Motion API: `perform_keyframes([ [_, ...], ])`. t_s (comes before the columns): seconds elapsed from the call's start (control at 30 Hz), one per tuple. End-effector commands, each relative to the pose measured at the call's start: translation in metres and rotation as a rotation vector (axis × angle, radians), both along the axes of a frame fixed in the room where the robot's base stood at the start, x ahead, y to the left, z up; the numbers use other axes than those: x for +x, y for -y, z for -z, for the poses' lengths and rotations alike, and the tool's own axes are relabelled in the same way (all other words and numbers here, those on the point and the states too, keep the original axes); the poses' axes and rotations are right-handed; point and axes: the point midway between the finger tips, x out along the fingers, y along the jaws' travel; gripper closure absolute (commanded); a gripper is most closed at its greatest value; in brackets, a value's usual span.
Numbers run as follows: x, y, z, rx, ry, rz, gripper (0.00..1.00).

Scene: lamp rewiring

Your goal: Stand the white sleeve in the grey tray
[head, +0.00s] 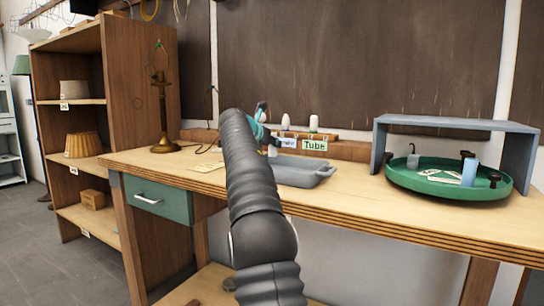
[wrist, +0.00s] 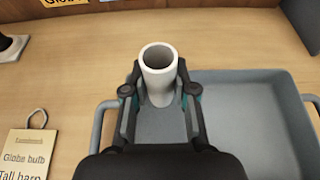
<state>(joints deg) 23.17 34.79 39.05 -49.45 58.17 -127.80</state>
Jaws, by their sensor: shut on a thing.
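The white sleeve (wrist: 158,76) stands upright between the fingers of my gripper (wrist: 160,98), its open round end facing the wrist camera. My gripper is shut on it. The grey tray (wrist: 255,115), shallow with a handle at each end, lies under the gripper, and the sleeve shows at its left part near the far rim. I cannot tell whether the sleeve's foot touches the tray floor. In the head view my arm covers the left of the tray (head: 308,172), and a small part of the sleeve (head: 272,150) shows beside it.
A wooden rack with a "Tube" label (head: 314,146) and white bulbs stands behind the tray. A green round tray (head: 425,191) with small parts sits right, under a grey shelf (head: 455,124). A brass lamp (head: 163,110) stands left. A card (wrist: 25,152) lies left of the tray.

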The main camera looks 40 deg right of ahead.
Motion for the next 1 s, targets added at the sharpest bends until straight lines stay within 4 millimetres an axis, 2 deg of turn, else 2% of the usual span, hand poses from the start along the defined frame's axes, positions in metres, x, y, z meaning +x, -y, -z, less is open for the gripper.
perform_keyframes([
  [0.23,0.0,0.0,0.011,-0.001,-0.001,0.001,0.89],
  [0.33,0.0,-0.001,0.021,0.0,0.0,-0.001,0.89],
  [0.4,0.0,0.0,0.034,-0.001,-0.002,0.0,0.89],
  [0.5,0.0,0.0,0.04,0.0,0.0,-0.001,0.89],
  [0.97,0.0,0.0,0.044,-0.001,0.001,-0.001,0.89],
  [1.0,0.0,0.0,0.043,-0.001,0.001,-0.001,0.64],
])
